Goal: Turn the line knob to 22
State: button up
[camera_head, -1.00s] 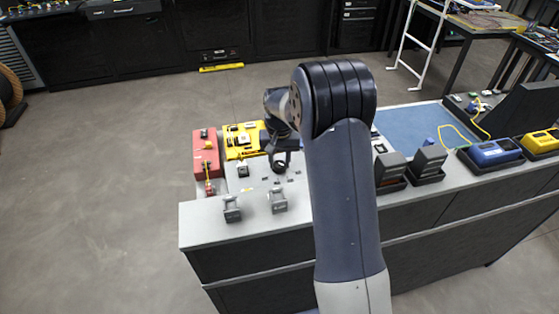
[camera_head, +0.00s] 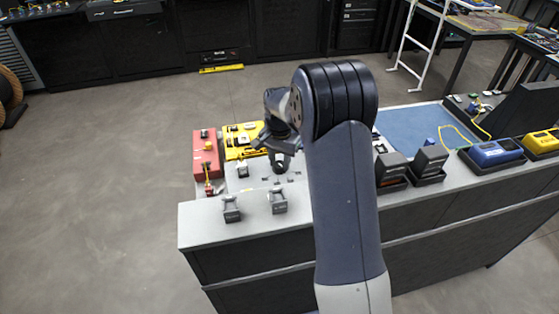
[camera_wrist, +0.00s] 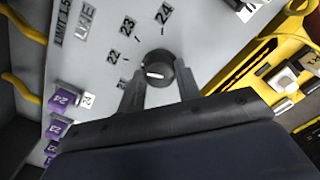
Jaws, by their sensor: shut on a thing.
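The dark round line knob (camera_wrist: 158,70) stands on a light grey panel (camera_wrist: 90,80) in the wrist view. Labels 21, 22, 23 and 24 curve around its left and upper side, and "LINE" is printed at upper left. The white mark on the knob points left, toward the side of 21 and 22; I cannot tell exactly which it meets. My gripper (camera_wrist: 160,82) is shut on the knob, one finger on each side. In the head view my gripper (camera_head: 280,158) is low over the panel, and it largely hides the knob.
Purple tags (camera_wrist: 60,100) numbered in the twenties stand at the panel's left edge in the wrist view. A yellow case (camera_head: 243,140) and a red box (camera_head: 206,155) lie beside the panel. Two grey fixtures (camera_head: 278,200) stand near the front edge.

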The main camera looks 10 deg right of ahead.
aim_at(280, 164)
jog(key=o, duration=1)
jog(key=shift+r, duration=0.1)
notch_tip(280, 164, up, 11)
jog(key=shift+f+b, duration=0.15)
jog(key=shift+b, duration=0.25)
notch_tip(280, 164, down, 11)
jog(key=shift+r+p, duration=0.1)
jog(key=shift+p, duration=0.3)
jog(key=shift+n, duration=0.3)
